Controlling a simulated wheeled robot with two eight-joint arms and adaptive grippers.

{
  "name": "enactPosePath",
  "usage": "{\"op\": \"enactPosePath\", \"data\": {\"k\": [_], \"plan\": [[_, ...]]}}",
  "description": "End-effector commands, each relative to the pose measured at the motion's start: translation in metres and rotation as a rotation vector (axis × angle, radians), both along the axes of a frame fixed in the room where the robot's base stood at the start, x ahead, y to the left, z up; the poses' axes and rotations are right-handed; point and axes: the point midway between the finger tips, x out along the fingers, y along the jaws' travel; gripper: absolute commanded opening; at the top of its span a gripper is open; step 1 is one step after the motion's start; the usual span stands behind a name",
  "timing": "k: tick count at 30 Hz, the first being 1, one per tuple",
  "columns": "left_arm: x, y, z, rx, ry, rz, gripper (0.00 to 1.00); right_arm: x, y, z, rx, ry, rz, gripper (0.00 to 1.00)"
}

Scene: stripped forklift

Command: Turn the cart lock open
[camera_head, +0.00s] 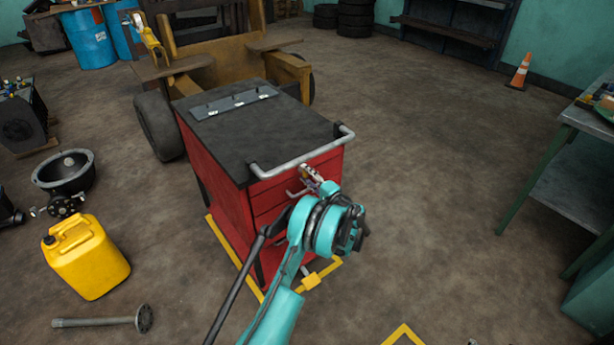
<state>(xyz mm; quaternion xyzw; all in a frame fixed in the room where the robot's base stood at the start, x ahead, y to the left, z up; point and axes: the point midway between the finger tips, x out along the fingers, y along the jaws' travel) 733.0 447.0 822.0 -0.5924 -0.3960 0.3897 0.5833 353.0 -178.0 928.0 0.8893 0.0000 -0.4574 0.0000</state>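The red cart (222,178) with a black top stands in the middle of the view, its drawer front facing me. A grey push bar (300,156) runs along its front top edge. My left arm reaches up from the bottom. My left gripper (312,179) is small and partly hidden behind my teal wrist, close to the upper drawer front, just below the bar. The lock cannot be made out apart from the gripper there. Whether the fingers touch or hold anything cannot be told. My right gripper is out of view.
A yellow jerrycan (86,262), a black bowl-shaped part (64,172) and a metal shaft (100,322) lie on the floor at left. The stripped forklift (208,68) stands behind the cart. A workbench (585,124) is at right. The floor between cart and bench is clear.

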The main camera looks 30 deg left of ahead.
Motion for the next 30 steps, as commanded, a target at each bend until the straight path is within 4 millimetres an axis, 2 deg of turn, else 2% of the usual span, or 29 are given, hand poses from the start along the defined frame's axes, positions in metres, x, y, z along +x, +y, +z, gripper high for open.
{"op": "enactPosePath", "data": {"k": [1, 2, 11, 14, 17, 27, 30], "plan": [[-0.001, 0.0, -0.001, -0.003, -0.001, 0.001, 0.52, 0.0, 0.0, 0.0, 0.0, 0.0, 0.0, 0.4], [-0.001, 0.0, -0.001, -0.002, 0.0, 0.001, 0.6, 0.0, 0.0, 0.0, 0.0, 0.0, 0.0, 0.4], [0.0, -0.001, 0.0, -0.001, 0.0, 0.0, 0.6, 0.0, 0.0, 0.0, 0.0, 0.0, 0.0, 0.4], [-0.002, -0.007, 0.0, -0.001, 0.0, -0.001, 0.6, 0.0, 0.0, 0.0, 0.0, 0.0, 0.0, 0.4], [-0.007, -0.02, 0.0, -0.001, 0.0, -0.004, 0.6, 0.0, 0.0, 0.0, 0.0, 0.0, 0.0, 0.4], [-0.035, -0.087, -0.001, -0.001, 0.0, -0.003, 0.6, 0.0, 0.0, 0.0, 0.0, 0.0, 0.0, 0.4], [-0.041, -0.1, -0.001, -0.001, 0.0, -0.001, 0.6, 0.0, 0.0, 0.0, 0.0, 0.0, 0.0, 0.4]]}}
